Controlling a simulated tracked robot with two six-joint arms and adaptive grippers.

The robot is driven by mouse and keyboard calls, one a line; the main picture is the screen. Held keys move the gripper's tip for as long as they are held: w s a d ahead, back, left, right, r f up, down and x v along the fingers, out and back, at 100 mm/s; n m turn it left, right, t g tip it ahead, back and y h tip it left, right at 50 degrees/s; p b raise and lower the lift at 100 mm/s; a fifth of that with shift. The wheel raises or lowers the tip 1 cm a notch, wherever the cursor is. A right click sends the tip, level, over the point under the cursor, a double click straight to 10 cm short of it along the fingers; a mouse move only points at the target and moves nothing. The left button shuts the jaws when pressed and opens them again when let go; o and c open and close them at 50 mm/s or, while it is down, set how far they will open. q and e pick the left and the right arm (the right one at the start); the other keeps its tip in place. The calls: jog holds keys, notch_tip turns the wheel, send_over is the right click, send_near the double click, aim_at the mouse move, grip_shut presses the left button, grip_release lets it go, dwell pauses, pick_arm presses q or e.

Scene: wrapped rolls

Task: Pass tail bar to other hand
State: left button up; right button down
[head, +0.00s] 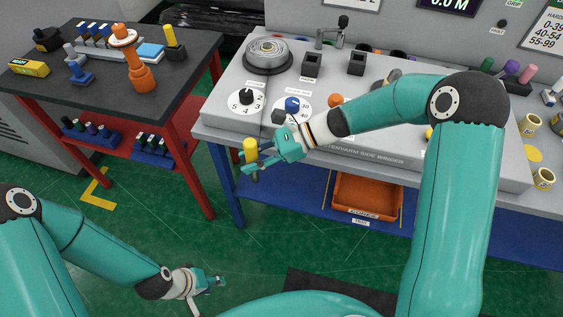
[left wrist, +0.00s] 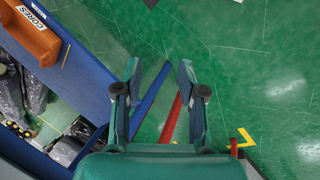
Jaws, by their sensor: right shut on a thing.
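The tail bar (head: 250,150), with a yellow upper end and a brown lower end, stands roughly upright in my right gripper (head: 254,166). That gripper is shut around its middle, in front of the grey winder's left front corner. My left gripper (head: 220,282) is low over the green floor, well below the bar and apart from it. In the left wrist view my left gripper (left wrist: 160,78) has its two fingers spread with nothing between them. The bar is not seen in the left wrist view.
The grey winder (head: 390,160) stands on a bench with a blue shelf. An orange cores bin (head: 366,197) sits below; it also shows in the left wrist view (left wrist: 32,38). A dark-topped red table (head: 100,88) holds tools at left. Open floor (head: 130,225) lies between.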

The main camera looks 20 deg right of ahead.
pick_arm(q)
jog(key=shift+o, duration=0.5)
jog(key=o, duration=0.3)
jog(key=w+r+n+g+y, duration=0.5)
jog(key=w+r+n, duration=0.8)
jog(key=w+r, duration=0.7)
jog(key=w+d+r+t, duration=0.1)
jog(key=d+r, duration=0.3)
jog(key=r, duration=0.5)
jog(key=w+d+r+t, duration=0.15)
jog(key=d+r, duration=0.25)
jog(key=r, duration=0.5)
jog(key=s+d+r+m+t+h, duration=0.1)
jog(key=s+d+r+t, duration=0.15)
jog(key=d+r, duration=0.4)
notch_tip(320, 180, down, 12)
jog(key=d, duration=0.1)
jog(key=shift+s+d+f+g, duration=0.25)
jog(key=shift+g, duration=0.05)
pick_arm(e)
jog(key=shift+w+a+r+n+g, duration=0.1)
jog(key=shift+a+r+n+g, duration=0.15)
jog(key=shift+a, duration=0.25)
jog(key=shift+w+a+r+n+g, duration=0.2)
jog(key=shift+a+g, duration=0.15)
jog(key=shift+a, duration=0.15)
jog(key=shift+w+a+r+n+g, duration=0.1)
jog(key=shift+a+r+n+g, duration=0.15)
jog(key=shift+a, duration=0.25)
